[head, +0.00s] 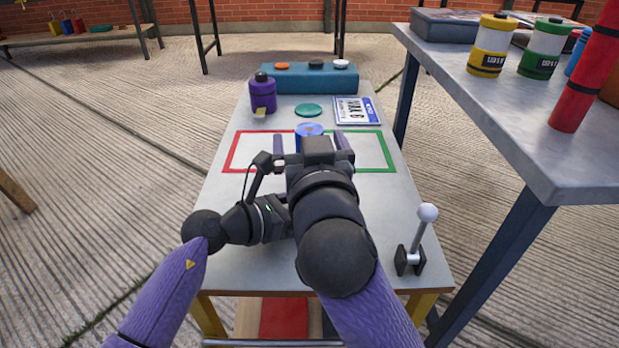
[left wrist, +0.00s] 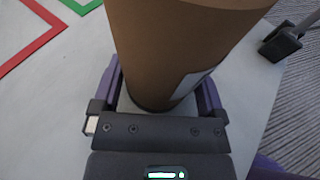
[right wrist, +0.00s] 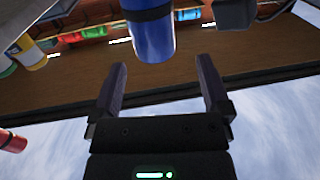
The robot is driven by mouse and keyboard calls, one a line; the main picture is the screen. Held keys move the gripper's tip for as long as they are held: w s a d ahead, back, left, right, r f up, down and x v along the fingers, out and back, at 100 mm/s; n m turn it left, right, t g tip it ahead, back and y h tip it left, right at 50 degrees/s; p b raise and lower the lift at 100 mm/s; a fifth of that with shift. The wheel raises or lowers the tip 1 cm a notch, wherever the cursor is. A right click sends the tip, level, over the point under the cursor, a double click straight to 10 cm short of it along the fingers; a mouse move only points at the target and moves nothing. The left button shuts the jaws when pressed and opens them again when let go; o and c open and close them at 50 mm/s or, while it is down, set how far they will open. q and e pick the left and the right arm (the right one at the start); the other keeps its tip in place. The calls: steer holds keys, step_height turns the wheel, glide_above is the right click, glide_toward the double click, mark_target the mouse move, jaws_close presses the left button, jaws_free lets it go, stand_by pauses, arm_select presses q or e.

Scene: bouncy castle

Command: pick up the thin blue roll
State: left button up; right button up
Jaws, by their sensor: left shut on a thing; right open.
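A blue roll (head: 306,131) with a dark centre stands upright on the table between the red and green outlines, partly hidden by my right gripper. In the right wrist view the picture is upside down, and the blue roll (right wrist: 150,32) shows a dark band. My right gripper (right wrist: 160,62) is open, its fingers spread to either side with the roll just beyond the tips. My left gripper (left wrist: 160,85) is shut on a brown tube (left wrist: 180,45) with a pale label. In the head view that tube and the left fingers are hidden behind my right arm.
The red outline (head: 229,155) and green outline (head: 389,155) lie on the table. Behind are a purple canister (head: 262,97), green disc (head: 309,110), number plate (head: 357,110) and blue box (head: 310,80). A lever (head: 413,255) stands front right. The right-hand table (head: 520,150) holds canisters.

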mark_target(308, 126)
steer(key=w, duration=0.6)
steer(key=shift+a+f, duration=0.1)
steer(key=shift+f, duration=0.2)
jaws_close()
